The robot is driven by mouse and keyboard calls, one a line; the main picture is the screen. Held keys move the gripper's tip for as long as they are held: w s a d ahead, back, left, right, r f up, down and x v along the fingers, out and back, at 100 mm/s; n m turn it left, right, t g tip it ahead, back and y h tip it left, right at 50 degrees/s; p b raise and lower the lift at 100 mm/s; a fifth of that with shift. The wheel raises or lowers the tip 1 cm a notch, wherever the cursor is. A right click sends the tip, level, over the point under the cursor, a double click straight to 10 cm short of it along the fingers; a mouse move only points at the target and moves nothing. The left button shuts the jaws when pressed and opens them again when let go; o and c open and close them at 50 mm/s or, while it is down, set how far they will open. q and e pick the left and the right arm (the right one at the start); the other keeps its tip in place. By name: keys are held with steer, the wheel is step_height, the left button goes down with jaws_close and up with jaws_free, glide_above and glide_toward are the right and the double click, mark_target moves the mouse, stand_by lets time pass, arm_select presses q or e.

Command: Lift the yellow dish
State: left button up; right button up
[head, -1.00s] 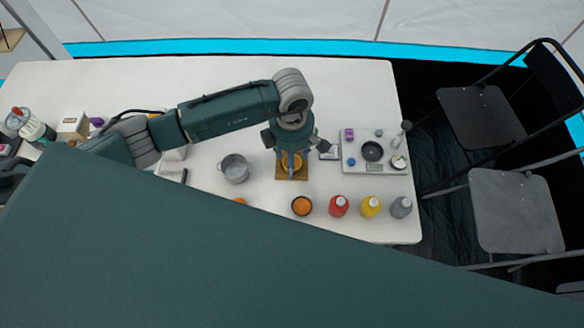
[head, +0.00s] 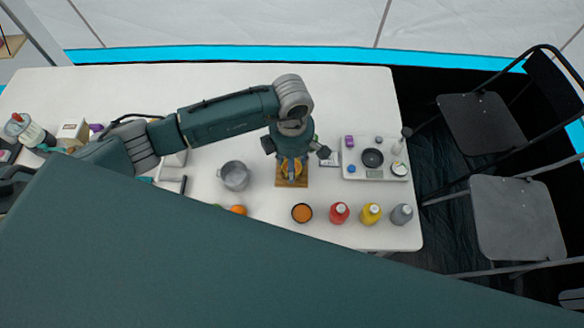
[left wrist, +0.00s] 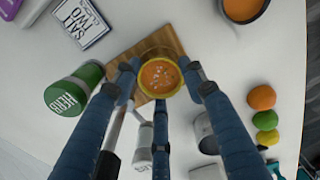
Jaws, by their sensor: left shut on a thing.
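The yellow dish (left wrist: 160,54) holds an orange soup-like filling and is between the fingers of my left gripper (left wrist: 160,76) in the left wrist view. The fingers press on its two sides, so the gripper is shut on it. In the head view the left gripper (head: 291,168) points down over a wooden board (head: 291,182), and the hand mostly hides the dish. The board also shows in the left wrist view (left wrist: 166,34), right under or behind the dish. I cannot tell whether the dish touches it. My right gripper is not in view.
A metal pot (head: 234,176) stands left of the board. A dark bowl with orange filling (head: 302,212), a red bottle (head: 339,213), a yellow bottle (head: 371,213) and a grey bottle (head: 401,214) line the front. A white tray (head: 352,171) is at right. The back of the table is clear.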

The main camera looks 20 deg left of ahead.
arm_select(q)
step_height(320, 180, up, 8)
steer(key=p, duration=0.4)
steer(key=shift+f, duration=0.2)
steer(key=shift+s+f, duration=0.1)
